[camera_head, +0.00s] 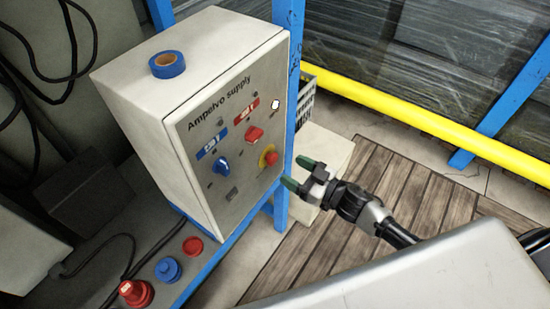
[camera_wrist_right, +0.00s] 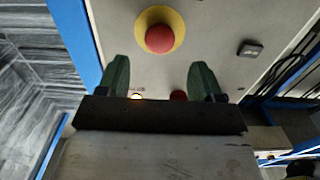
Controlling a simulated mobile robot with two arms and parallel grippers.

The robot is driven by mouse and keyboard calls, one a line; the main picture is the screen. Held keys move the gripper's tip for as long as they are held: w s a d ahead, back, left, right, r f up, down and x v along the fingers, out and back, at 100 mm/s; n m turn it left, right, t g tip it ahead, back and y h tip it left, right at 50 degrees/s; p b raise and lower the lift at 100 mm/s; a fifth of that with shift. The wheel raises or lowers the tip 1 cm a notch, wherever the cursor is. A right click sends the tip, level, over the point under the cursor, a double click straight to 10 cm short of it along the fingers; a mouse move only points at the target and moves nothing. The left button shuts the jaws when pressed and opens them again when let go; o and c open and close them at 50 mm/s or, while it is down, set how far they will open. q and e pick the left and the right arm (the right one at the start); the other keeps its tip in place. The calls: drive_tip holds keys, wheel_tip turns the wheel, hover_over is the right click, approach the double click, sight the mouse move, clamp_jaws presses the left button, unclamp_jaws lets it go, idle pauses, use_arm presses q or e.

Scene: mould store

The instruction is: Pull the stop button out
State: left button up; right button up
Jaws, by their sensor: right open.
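The stop button is a red mushroom head (camera_head: 270,156) on a yellow collar, low on the right of the front panel of a pale supply box (camera_head: 196,98). In the right wrist view the red button (camera_wrist_right: 159,39) is near the top, beyond and between the fingers. My right gripper (camera_head: 298,173) is open and empty, its two green fingertips pointing at the panel, just right of the button. The fingers also show in the wrist view (camera_wrist_right: 160,68), apart from the button. My left gripper is not in view.
The panel also bears a blue knob (camera_head: 221,166), a red knob (camera_head: 254,134) and small labels. Blue tape (camera_head: 167,64) lies on the box top. Red and blue plugs (camera_head: 136,293) stand on the bench below. A blue post (camera_head: 288,60) and a yellow rail (camera_head: 420,124) stand nearby.

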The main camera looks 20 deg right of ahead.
sight(275, 160)
drive_tip(key=x, duration=0.6)
drive_tip(key=shift+w+a, duration=0.1)
drive_tip(key=shift+w, duration=0.1)
clamp_jaws()
drive_tip(key=shift+s+d+r+p, duration=0.1)
drive_tip(key=shift+s+d+p, duration=0.3)
drive_tip(key=shift+p, duration=0.35)
drive_tip(key=shift+a, duration=0.1)
unclamp_jaws()
drive_tip(key=shift+s, duration=0.1)
drive_tip(key=b+v, duration=0.1)
drive_tip(key=v, duration=1)
